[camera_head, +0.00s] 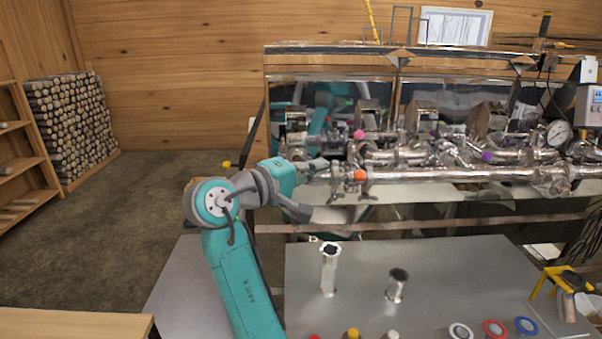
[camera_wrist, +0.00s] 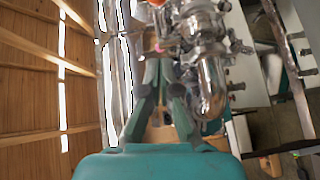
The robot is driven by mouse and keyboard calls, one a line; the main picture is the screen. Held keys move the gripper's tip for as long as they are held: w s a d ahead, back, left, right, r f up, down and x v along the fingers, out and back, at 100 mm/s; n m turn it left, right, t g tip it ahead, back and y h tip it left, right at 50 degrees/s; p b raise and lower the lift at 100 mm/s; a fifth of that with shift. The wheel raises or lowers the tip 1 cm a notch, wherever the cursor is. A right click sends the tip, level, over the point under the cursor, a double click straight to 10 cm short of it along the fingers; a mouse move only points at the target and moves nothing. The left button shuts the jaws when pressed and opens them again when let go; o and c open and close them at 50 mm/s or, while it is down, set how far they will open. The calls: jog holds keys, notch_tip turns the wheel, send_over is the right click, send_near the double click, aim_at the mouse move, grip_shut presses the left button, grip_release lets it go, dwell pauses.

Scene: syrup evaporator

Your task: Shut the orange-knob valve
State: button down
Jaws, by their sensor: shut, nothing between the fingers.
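The orange-knob valve (camera_head: 360,175) sits on the steel pipework at the front left of the evaporator. Its orange knob also shows at the top edge of the wrist view (camera_wrist: 156,3), partly cut off. My gripper (camera_head: 325,167) is just left of the orange knob in the head view, near the left pipe end. In the wrist view my gripper (camera_wrist: 158,67) is shut and empty, with its fingertips close to the pipes. A pink knob (camera_wrist: 158,47) shows just beyond the fingertips. I cannot tell whether the fingers touch anything.
A gauge (camera_head: 559,133) is at the right. Below stands a grey table (camera_head: 450,270) with steel fittings. The floor at left is clear.

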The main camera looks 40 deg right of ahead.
aim_at(356, 167)
jog(key=d, duration=0.1)
jog(key=s+d, duration=0.2)
jog(key=shift+s+d+f, duration=0.15)
jog(key=shift+s+f, duration=0.1)
jog(key=shift+f, duration=0.05)
jog(key=shift+s+d, duration=0.2)
jog(key=shift+s, duration=0.35)
jog(key=shift+s, duration=0.1)
jog(key=shift+s+d+f, duration=0.2)
jog(key=shift+s+d, duration=0.25)
jog(key=shift+s, duration=0.25)
